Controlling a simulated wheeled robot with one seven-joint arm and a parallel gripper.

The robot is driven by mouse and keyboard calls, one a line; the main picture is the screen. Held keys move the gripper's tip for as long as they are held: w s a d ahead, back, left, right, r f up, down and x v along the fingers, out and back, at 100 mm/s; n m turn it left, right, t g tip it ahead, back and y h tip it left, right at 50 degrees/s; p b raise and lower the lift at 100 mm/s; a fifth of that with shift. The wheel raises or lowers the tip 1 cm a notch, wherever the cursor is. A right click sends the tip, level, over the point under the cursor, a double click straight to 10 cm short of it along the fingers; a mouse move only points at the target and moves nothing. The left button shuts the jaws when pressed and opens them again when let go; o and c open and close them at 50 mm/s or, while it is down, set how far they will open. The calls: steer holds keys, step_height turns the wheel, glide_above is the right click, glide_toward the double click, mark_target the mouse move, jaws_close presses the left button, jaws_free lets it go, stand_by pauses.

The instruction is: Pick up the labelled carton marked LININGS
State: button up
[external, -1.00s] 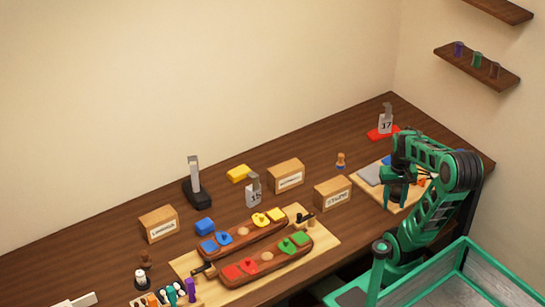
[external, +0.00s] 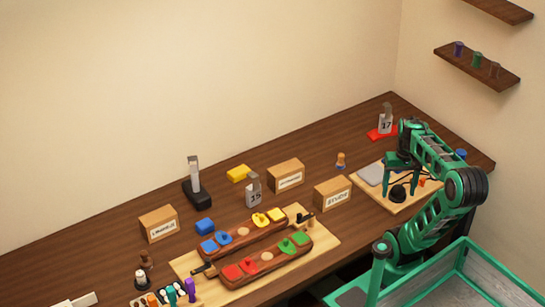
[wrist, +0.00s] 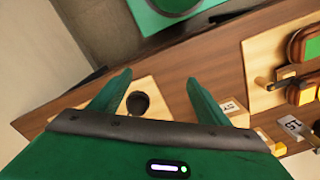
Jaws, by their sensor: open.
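Three light-brown cartons with white labels stand on the bench. The left carton (external: 159,224) has a blurred label that seems to begin with L and may read LININGS. The labels of the middle carton (external: 286,177) and the right carton (external: 333,194) are too small to read surely. My gripper (external: 401,184) is open and empty over the pale board at the right, far from the left carton. In the wrist view my gripper (wrist: 160,84) has its fingers spread, with a dark round object (wrist: 138,104) beyond them. A labelled carton (wrist: 230,108) shows partly behind the right finger.
The pale board (external: 405,206) at the right holds a grey pad and a dark round object. Two brown saddle-like trays with coloured pieces lie on a front board (external: 325,238). A black stand (external: 197,192), a yellow block (external: 239,173) and a blue block (external: 205,226) stand near the cartons.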

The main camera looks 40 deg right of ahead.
step_height(320, 180, up, 8)
steer(key=w+a+r+m+h, duration=0.1)
steer(key=w+a+r, duration=0.1)
steer(key=w, duration=1.1)
steer(key=w+a+f+m+t+y, duration=0.1)
steer(key=w+a, duration=0.8)
steer(key=w, duration=0.3)
steer(key=w+a+f+m+t+y, duration=0.1)
steer(key=w+a+t, duration=0.1)
steer(key=w+a, duration=0.9)
steer(key=m+g+y, duration=0.3)
steer(key=m+y, duration=0.5)
steer(key=y, duration=0.4)
glide_above(165, 215)
steer(key=w, duration=0.2)
steer(key=f, duration=1.4)
steer(key=shift+s+d+f, duration=0.1)
steer(key=shift+s+d, duration=0.1)
steer(key=shift+d, duration=0.1)
steer(key=shift+f, duration=0.85)
step_height(165, 215, down, 2)
steer(key=shift+f, duration=0.25)
steer(key=shift+x, duration=1.5)
steer(key=shift+r, duration=0.15)
steer(key=c, duration=1.3)
